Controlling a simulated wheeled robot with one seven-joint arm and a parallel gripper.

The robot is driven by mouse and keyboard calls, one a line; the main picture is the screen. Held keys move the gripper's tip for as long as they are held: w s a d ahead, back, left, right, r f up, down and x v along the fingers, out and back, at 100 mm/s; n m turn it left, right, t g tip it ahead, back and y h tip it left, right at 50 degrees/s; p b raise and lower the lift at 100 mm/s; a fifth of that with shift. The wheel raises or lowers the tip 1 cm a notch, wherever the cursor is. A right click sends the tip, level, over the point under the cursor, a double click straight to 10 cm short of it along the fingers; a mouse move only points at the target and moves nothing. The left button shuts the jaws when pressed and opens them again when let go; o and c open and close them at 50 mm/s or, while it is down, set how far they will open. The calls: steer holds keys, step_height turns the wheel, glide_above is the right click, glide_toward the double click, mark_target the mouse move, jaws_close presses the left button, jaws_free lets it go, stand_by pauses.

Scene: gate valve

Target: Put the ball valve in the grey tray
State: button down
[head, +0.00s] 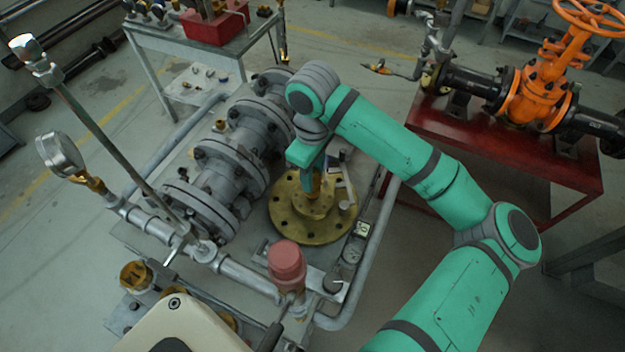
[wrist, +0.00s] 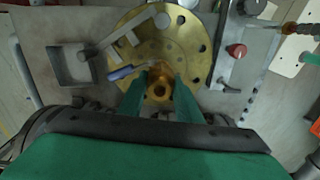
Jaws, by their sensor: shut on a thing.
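My gripper (wrist: 159,90) has its two green fingers closed on a small brass piece, which looks like the ball valve (wrist: 158,91), with a round opening facing the wrist camera. In the head view my gripper (head: 312,182) points down over the wide brass flange (head: 290,222); the valve is mostly hidden there by the fingers. I cannot tell whether it touches the flange. A small square grey tray (wrist: 55,68) lies to the left of the flange in the wrist view and looks empty. In the head view my arm largely covers that area.
A blue-handled tool (wrist: 120,73) and a flat pale metal tool (wrist: 125,41) lie between tray and valve. Grey flanged piping (head: 225,170) stands left of the brass flange. A red-capped fitting (head: 287,262) stands in front. A red table (head: 480,150) holds an orange valve (head: 535,95).

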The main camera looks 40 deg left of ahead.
step_height(320, 180, up, 12)
stand_by(1.4)
